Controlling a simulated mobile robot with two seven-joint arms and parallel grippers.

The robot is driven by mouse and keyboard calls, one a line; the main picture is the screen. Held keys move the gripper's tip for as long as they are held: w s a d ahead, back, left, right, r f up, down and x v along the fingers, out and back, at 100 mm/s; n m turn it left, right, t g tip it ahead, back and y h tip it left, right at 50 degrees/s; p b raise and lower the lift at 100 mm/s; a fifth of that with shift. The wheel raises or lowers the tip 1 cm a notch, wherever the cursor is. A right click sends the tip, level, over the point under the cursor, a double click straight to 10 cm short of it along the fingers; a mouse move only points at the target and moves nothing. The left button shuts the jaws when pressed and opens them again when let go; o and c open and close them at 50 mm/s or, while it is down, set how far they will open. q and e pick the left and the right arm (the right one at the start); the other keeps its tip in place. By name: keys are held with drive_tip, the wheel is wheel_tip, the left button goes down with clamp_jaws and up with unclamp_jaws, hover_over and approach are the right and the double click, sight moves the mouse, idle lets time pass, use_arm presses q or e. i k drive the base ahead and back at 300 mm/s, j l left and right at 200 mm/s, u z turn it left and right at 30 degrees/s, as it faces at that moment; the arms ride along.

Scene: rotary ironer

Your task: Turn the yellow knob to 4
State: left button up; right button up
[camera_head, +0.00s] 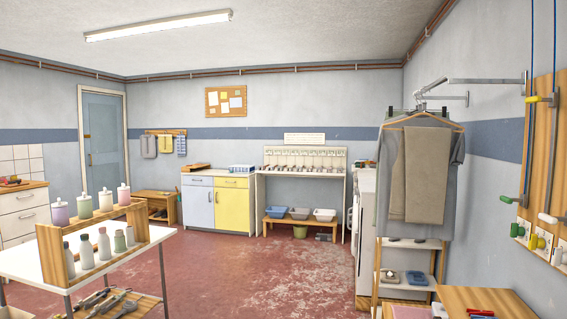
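A small round yellow knob (540,243) is on the wooden wall panel at the right edge, seen at a steep angle. A yellow handle (541,99) also sticks out higher on the same panel. Neither of my grippers is in view.
A wooden table (490,298) is at the bottom right, below the panel. A rack with hanging grey clothes (450,180) stands left of it. A white table (20,262) with a wooden bottle rack (150,236) is at the left. The middle red floor (240,265) is clear.

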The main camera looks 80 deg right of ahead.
sight(535, 242)
drive_tip(key=l+z, duration=0.1)
drive_tip(key=z, duration=0.4)
drive_tip(key=l+z, duration=0.15)
drive_tip(key=z, duration=0.4)
drive_tip(key=l+z, duration=0.1)
drive_tip(key=z, duration=0.4)
drive_tip(key=l+z, duration=0.1)
drive_tip(key=z, duration=0.4)
drive_tip(key=l+z, duration=0.1)
drive_tip(key=z, duration=0.45)
drive_tip(key=i+z, duration=0.1)
drive_tip(key=z, duration=0.4)
drive_tip(key=i+l+z, duration=0.1)
drive_tip(key=z, duration=0.95)
drive_tip(key=i+j, duration=0.25)
drive_tip(key=j, duration=0.15)
drive_tip(key=i+j, duration=0.25)
drive_tip(key=j, duration=0.15)
drive_tip(key=i+j, duration=0.2)
drive_tip(key=j, duration=0.2)
drive_tip(key=i+j, duration=0.25)
drive_tip(key=j, duration=0.15)
drive_tip(key=i+j, duration=0.25)
drive_tip(key=j, duration=0.15)
